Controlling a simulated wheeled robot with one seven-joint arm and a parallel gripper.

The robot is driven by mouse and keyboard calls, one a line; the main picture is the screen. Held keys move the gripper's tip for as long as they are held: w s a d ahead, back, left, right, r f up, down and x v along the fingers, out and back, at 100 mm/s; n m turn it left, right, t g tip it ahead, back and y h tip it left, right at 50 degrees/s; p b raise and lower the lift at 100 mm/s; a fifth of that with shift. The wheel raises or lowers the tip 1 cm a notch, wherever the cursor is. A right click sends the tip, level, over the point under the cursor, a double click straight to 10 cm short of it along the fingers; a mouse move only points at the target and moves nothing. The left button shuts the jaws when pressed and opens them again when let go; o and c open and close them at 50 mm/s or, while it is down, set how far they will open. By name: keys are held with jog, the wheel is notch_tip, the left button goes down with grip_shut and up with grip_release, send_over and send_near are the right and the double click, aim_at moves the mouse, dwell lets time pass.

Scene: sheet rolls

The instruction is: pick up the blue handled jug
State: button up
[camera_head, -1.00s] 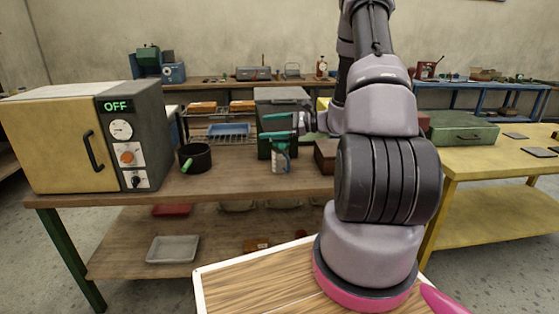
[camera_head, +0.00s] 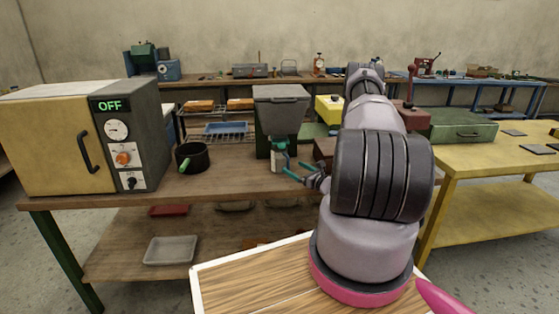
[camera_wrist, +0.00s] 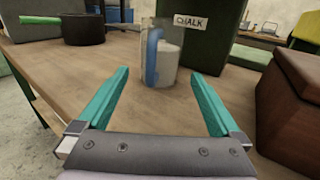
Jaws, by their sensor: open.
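The jug is a clear, upright vessel with whitish contents and a blue handle. In the wrist view the jug (camera_wrist: 167,62) stands on the brown table just beyond my fingertips, its handle facing me and slightly left. In the head view the jug (camera_head: 276,160) looks small, in front of a dark green bin. My gripper (camera_wrist: 160,76) is open, its two teal fingers pointing at the jug from either side, with bare table between them. In the head view my gripper (camera_head: 292,168) is low over the table, right of the jug. Nothing is held.
The dark green bin (camera_head: 281,98) with a CHALK label stands close behind the jug. A brown box (camera_wrist: 294,105) is close to the right finger. A black pot (camera_head: 192,157) stands to the left, by a yellow oven (camera_head: 55,145). The table front is clear.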

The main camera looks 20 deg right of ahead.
aim_at(285, 162)
jog(key=x, duration=0.6)
jog(key=shift+w+r, duration=0.15)
jog(key=shift+w, duration=0.15)
jog(key=shift+c, duration=0.3)
grip_shut()
